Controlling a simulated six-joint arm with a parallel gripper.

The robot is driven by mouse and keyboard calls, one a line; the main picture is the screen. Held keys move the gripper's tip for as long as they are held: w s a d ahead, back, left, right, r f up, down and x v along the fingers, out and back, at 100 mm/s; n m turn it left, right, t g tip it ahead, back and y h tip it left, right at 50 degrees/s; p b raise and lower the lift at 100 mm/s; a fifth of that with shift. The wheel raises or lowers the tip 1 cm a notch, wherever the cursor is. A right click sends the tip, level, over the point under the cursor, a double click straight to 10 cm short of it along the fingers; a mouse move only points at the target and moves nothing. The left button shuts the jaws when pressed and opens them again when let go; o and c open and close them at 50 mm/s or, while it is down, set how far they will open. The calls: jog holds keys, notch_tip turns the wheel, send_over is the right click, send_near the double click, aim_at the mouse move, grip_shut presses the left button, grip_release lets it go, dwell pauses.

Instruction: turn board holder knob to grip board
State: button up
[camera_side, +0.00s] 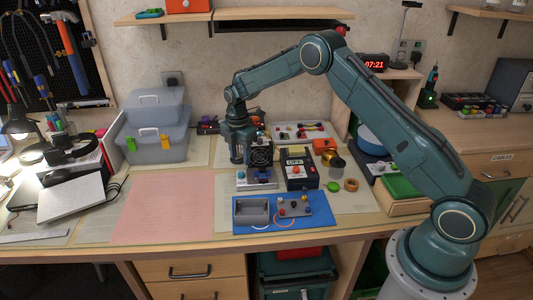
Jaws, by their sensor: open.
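My gripper (238,160) points straight down over the left end of a small grey board holder (258,184) on the desk. The gripper is open and seems empty; its fingers are small in this view. A light bluish knob-like part (241,175) shows on the left end of the holder, just below the fingertips. I cannot tell whether the fingers touch it or stand around it. A small blue piece, perhaps the board (265,173), sits on the holder. How tightly the holder closes on it is too small to tell.
A fan unit (262,156) stands close behind the holder. A black box with a red button (299,170) is to its right. A blue mat (281,222) with a grey tray (252,211) lies in front. The pink mat (165,207) at left is clear.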

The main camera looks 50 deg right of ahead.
aim_at(241, 173)
jog(key=shift+f, duration=3.2)
grip_shut()
